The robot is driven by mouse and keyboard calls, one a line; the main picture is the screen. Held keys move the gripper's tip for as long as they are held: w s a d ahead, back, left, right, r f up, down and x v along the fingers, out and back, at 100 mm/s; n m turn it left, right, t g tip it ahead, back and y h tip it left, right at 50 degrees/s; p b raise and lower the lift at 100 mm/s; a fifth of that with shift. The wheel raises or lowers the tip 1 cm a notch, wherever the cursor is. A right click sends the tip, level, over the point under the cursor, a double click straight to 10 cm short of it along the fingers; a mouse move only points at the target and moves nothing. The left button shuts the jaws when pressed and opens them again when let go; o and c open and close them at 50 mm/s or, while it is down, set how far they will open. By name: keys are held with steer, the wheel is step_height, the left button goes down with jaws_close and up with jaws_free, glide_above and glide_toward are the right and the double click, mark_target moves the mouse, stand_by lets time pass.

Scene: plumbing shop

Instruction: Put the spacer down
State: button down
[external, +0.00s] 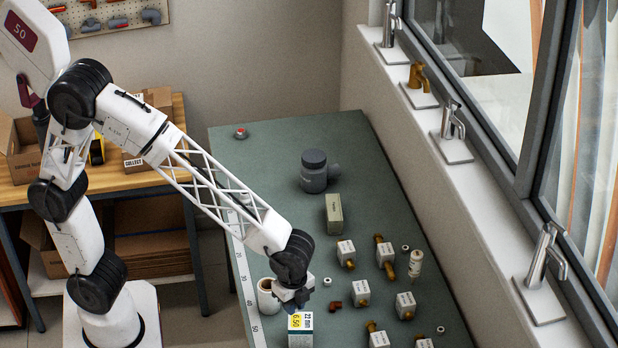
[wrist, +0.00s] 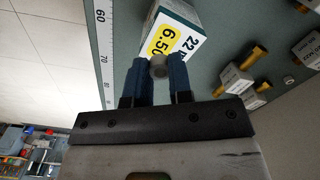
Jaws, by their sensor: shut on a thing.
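My gripper (wrist: 158,75) is shut on a small grey round piece, the spacer (wrist: 158,67), held between the tips of its two blue fingers in the wrist view. In the external view my gripper (external: 290,304) is low over the near left part of the green bench (external: 260,150), and the spacer cannot be made out there. A white box with a yellow "6.50" and "22 mm" label (external: 300,338) is right by the fingertips. In the wrist view this box (wrist: 180,35) lies just beyond the spacer. Whether they touch cannot be told.
A white roll (external: 266,300) stands close left of my gripper. A brown elbow (external: 334,306) and a small white ring (external: 327,282) lie to the right. Several tagged brass fittings (external: 386,255) fill the right side. The far left of the bench is mostly clear.

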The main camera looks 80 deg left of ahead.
mark_target(294, 320)
steer(key=shift+f, duration=0.1)
steer(key=shift+f, duration=1.65)
steer(key=shift+f, duration=0.15)
steer(key=c, duration=1)
jaws_free()
steer(key=shift+c, duration=0.2)
step_height(294, 320, up, 12)
steer(key=shift+r, duration=0.15)
